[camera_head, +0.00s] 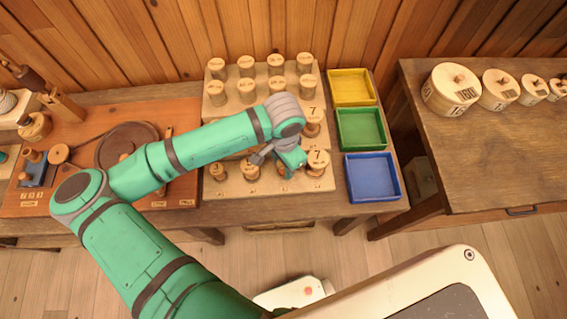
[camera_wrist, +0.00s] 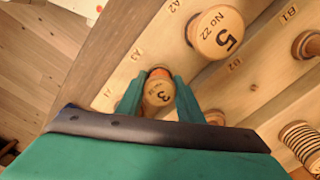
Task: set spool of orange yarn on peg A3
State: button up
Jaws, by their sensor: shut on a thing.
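My gripper (camera_wrist: 160,88) is shut on a small wooden spool (camera_wrist: 160,96) whose end face reads 3. A strip of orange yarn shows on it between the green fingers. In the head view my gripper (camera_head: 290,168) is over the front row of the pegboard (camera_head: 322,183), and the held spool is hidden or too small to make out there.
A spool marked 5 (camera_wrist: 216,32) stands close by near label A2. Several spools fill the back rows. Yellow (camera_head: 351,87), green (camera_head: 361,128) and blue (camera_head: 373,177) trays lie at the right, empty.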

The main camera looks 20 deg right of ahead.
jog(key=o, duration=0.7)
jog(key=shift+o, duration=0.2)
jog(key=shift+r, duration=5.5)
